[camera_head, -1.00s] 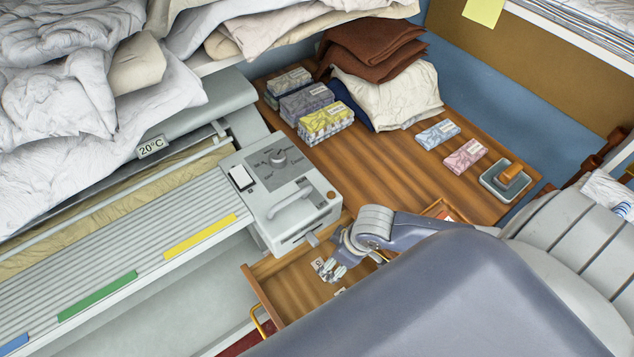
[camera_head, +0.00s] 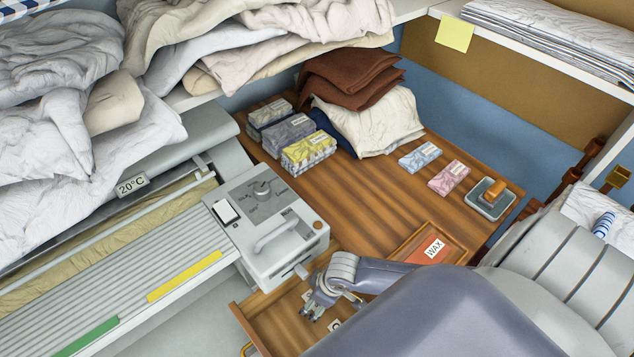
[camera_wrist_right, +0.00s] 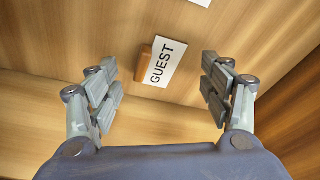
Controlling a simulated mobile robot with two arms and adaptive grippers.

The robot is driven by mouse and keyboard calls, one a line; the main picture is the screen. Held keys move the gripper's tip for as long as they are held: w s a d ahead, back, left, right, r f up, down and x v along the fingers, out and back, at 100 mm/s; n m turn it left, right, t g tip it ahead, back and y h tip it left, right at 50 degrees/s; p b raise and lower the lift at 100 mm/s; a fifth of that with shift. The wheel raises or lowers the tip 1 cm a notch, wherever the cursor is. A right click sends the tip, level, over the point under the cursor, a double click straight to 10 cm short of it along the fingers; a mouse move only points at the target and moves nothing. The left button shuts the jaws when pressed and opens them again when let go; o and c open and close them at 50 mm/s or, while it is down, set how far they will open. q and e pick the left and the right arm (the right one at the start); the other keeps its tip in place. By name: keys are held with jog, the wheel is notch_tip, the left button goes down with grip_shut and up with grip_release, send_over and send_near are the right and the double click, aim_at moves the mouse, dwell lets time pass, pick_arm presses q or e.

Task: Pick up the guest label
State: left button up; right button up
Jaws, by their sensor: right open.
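The guest label is a small white tag with black letters "GUEST" (camera_wrist_right: 168,64), on a brown wooden block, lying on the drawer's wooden floor in the right wrist view. My right gripper (camera_wrist_right: 159,82) is open, with one finger on each side of the label and nothing held. In the head view my right gripper (camera_head: 312,312) reaches down into the open drawer (camera_head: 272,318). White tags show beside it there, but their lettering is too small to read. My left gripper is in neither view.
Another white tag (camera_wrist_right: 200,1) shows at the top edge of the wrist view. The ironer's control box (camera_head: 265,225) stands left of the drawer. A drawer wall is at right in the wrist view.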

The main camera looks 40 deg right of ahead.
jog(key=shift+w+a+f, duration=0.1)
jog(key=shift+w+f, duration=0.05)
jog(key=shift+f, duration=0.35)
jog(key=c, duration=1)
jog(key=shift+c, duration=0.2)
jog(key=shift+r, duration=0.15)
